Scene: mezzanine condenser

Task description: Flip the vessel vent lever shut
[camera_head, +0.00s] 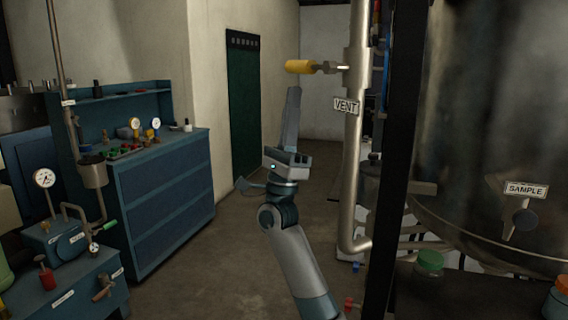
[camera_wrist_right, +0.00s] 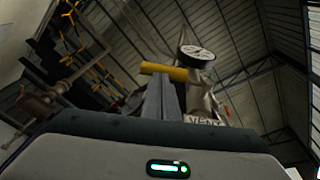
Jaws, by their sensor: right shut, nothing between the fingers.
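The vent lever has a yellow grip (camera_head: 299,67) and sticks out level to the left from the grey vertical vent pipe (camera_head: 355,150). A "VENT" tag (camera_head: 346,106) hangs on the pipe below it. My right gripper (camera_head: 294,90) points up with its fingers together and empty, its tips just under the yellow grip. In the right wrist view the yellow grip (camera_wrist_right: 164,71) lies across the top of the shut fingers (camera_wrist_right: 163,84). I cannot tell whether they touch. My left gripper is not in view.
A large steel vessel (camera_head: 485,110) with a "SAMPLE" tag (camera_head: 526,189) stands at right behind a dark post (camera_head: 400,130). A blue cabinet (camera_head: 160,200) and a gauge bench (camera_head: 70,285) are at left. The floor between is clear. A round gauge (camera_wrist_right: 197,53) shows in the wrist view.

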